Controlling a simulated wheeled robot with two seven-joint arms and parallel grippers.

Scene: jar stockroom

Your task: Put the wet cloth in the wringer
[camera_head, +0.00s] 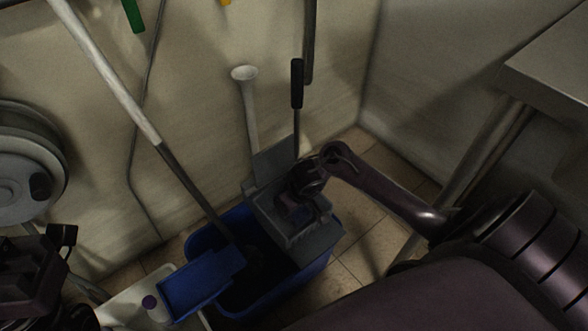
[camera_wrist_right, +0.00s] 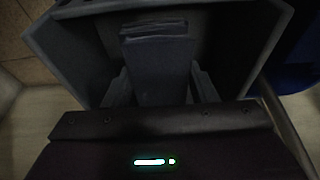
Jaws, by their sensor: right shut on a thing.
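The grey wringer (camera_head: 293,240) sits on the right part of the blue bucket (camera_head: 310,277). My right gripper (camera_head: 303,212) reaches down over the wringer from the right. In the right wrist view the wringer's walls (camera_wrist_right: 70,50) surround the fingers. The gripper is shut on a dark grey, slab-like thing (camera_wrist_right: 157,65), which looks like the folded cloth. It is over or inside the wringer opening; I cannot tell whether it touches the bottom. My left gripper (camera_head: 48,262) is at the left edge, dark and partly cut off, and its jaws are unclear.
A long mop handle (camera_head: 105,80) leans from upper left into the bucket. The wringer's black-gripped lever (camera_head: 297,85) stands upright behind. A blue flat piece (camera_head: 203,283) lies across the bucket's left front. A metal table (camera_head: 555,65) is at right; a reel (camera_head: 22,165) at left.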

